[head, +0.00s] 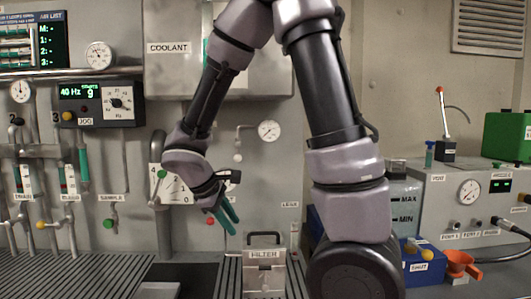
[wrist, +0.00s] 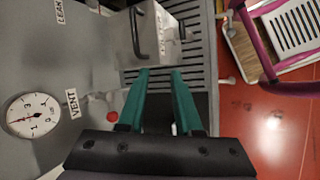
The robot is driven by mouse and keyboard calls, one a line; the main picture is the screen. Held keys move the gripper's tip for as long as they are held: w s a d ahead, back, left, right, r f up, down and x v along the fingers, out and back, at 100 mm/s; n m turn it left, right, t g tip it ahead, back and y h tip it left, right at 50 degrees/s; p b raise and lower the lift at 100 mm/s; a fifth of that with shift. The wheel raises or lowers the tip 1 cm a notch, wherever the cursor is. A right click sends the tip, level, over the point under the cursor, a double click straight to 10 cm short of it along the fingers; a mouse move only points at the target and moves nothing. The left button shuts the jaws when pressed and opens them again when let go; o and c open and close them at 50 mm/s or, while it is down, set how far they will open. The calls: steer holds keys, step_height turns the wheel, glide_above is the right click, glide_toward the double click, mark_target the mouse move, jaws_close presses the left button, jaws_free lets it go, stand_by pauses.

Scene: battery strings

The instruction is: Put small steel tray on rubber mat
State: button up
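My gripper (head: 226,218) hangs in front of the back panel in the head view, above the slatted bench. In the wrist view its two teal fingers (wrist: 161,74) stand apart with nothing held between them. A flat grey piece (head: 158,291) shows at the bottom edge of the head view, cut off by the frame; it may be the small steel tray. A dark flat patch (head: 190,277) lies beside it; I cannot tell whether this is the rubber mat or a recess. In the wrist view a dark patch (wrist: 203,108) shows beyond the fingers, partly hidden.
The FILTER box (head: 264,268) with a handle stands on the slatted bench (head: 75,275), right of my gripper. A gauge panel and pipes line the back wall. A magenta-framed rack (wrist: 268,70) stands over red floor.

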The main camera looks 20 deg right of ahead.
steer(key=s+d+r+m+t+y, duration=0.2)
steer(key=s+d+r+m+y, duration=0.1)
steer(key=r+m, duration=0.4)
steer(key=s+d+r+m+t+y, duration=0.2)
steer(key=s+r+m+y, duration=0.3)
steer(key=r, duration=0.7)
steer(key=s+m, duration=0.2)
steer(key=shift+d+r+m+t, duration=0.4)
